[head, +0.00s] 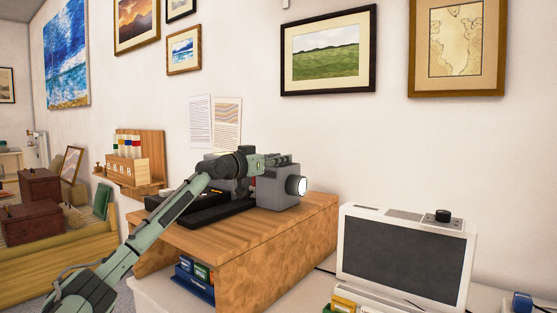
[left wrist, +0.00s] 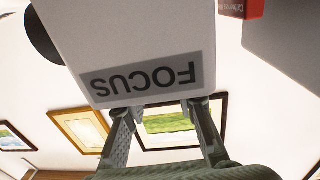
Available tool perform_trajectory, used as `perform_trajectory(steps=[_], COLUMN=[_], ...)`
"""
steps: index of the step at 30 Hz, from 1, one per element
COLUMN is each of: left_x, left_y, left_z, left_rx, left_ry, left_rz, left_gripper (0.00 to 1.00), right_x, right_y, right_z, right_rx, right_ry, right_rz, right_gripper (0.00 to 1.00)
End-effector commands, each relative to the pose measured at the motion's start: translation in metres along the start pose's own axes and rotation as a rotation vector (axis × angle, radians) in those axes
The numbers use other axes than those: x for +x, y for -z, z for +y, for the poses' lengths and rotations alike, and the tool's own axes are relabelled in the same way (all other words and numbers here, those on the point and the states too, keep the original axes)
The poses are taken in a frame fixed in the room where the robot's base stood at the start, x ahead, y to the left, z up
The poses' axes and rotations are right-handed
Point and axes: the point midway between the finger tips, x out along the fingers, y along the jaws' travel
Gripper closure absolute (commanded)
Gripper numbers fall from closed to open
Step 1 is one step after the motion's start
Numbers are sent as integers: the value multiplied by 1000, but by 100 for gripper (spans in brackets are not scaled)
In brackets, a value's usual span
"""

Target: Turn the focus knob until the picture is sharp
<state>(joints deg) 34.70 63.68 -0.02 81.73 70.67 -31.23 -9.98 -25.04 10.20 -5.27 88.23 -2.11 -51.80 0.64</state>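A grey projector-like device (head: 277,191) with a bright round lens (head: 297,186) sits on a wooden stand. My left gripper (head: 278,160) is over the top of this device. In the left wrist view, the fingers (left wrist: 163,112) are apart at the edge of a pale box (left wrist: 150,35) bearing an upside-down FOCUS label (left wrist: 148,75). I cannot tell whether they touch it. A black round part (left wrist: 42,36) shows beside the box. The focus knob is not clearly visible in the head view. My right gripper is not in view.
A white-framed dark screen (head: 404,256) with a black knob (head: 443,215) on top stands right of the wooden stand (head: 270,253). Small boxes (head: 195,273) sit under the stand. A wooden rack (head: 127,168) and framed prints (head: 328,50) are on the wall.

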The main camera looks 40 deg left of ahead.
Motion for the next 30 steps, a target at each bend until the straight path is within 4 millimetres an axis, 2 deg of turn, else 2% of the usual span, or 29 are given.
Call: perform_trajectory(steps=[1,5,12,19,22,30], left_x=[0,0,0,1,1,0], left_y=[0,0,-2,-4,1,2], left_z=[0,0,-1,-3,-3,-1], left_rx=[0,0,-3,-13,-14,-5], left_ry=[0,0,-28,-172,-265,-422], left_rz=[0,0,-6,-1,4,1], left_gripper=[83,99,100,100,100,100], right_x=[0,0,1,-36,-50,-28], right_y=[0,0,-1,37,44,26], right_z=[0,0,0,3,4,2], right_rx=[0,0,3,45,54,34], right_ry=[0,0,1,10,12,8], right_rz=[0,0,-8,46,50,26], right_gripper=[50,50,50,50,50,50])
